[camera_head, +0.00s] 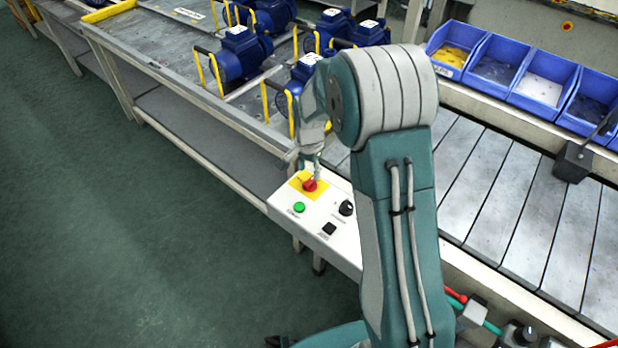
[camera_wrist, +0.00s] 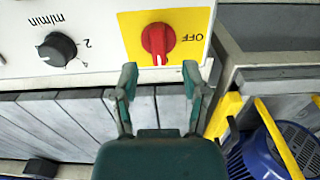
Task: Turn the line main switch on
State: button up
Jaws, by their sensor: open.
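The line main switch is a red rotary knob (camera_head: 310,185) on a yellow plate (camera_head: 296,184), at the far end of a white control panel (camera_head: 318,222). In the wrist view, the red knob (camera_wrist: 157,40) has its grip bar upright in the picture. The word OFF shows upside down on the yellow plate (camera_wrist: 196,18) to the right of the knob. My gripper (camera_wrist: 160,72) is open, its two fingertips on either side below the knob in the wrist view, with nothing between them. In the head view my gripper (camera_head: 312,165) is just over the knob, partly hidden by my arm.
Blue pumps (camera_head: 243,55) stand behind on the line with yellow uprights. Blue bins (camera_head: 490,68) stand at the back right. The floor at left is clear.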

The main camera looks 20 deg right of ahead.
aim_at(309, 181)
notch_tip(309, 181, up, 8)
jog(key=shift+f, duration=0.25)
jog(key=shift+a, duration=0.1)
jog(key=s+r+n+t, duration=0.3)
jog(key=s+r+n, duration=0.2)
jog(key=s+r, duration=0.75)
jog(key=s+r+n+t, duration=0.2)
jog(key=s+n, duration=0.4)
jog(key=s, duration=0.9)
jog(key=shift+r+t, duration=0.3)
jog(key=shift+r, duration=0.35)
jog(key=shift+d, duration=0.2)
